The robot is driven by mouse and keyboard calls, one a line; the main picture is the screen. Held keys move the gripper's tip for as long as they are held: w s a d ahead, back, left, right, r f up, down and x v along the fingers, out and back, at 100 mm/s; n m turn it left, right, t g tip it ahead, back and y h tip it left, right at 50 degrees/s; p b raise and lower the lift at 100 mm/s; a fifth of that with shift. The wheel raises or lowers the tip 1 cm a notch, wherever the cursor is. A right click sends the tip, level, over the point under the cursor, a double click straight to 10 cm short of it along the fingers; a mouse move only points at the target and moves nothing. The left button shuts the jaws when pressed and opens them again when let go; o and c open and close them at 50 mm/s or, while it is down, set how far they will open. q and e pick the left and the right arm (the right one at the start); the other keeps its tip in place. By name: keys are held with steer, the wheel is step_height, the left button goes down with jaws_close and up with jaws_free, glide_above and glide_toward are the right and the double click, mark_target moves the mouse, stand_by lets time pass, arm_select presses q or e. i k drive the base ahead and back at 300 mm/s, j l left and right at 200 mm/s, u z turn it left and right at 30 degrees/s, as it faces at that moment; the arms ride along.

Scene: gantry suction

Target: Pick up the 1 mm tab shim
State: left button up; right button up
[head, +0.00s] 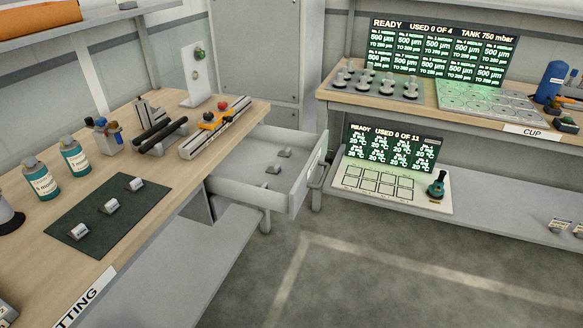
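I cannot tell which piece is the 1 mm tab shim, as the small labels are not readable. Three small grey pieces with pale labels, a near one (80,231), a middle one (110,206) and a far one (135,184), lie apart in a row on a dark green mat (73,212) on the left bench. Two more small grey pieces, a front one (272,169) and a back one (285,153), lie in the open drawer (246,188). Neither of my grippers is in view.
Two teal-labelled bottles (75,157) stand behind the mat. A rail fixture (215,127) sits at the bench's far end. The open drawer juts into the aisle. A right-hand bench holds a cup plate (376,84), screens and a lower panel (393,187). The grey floor (330,285) is clear.

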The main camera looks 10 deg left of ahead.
mark_target(111, 206)
steer(key=u, duration=1.4)
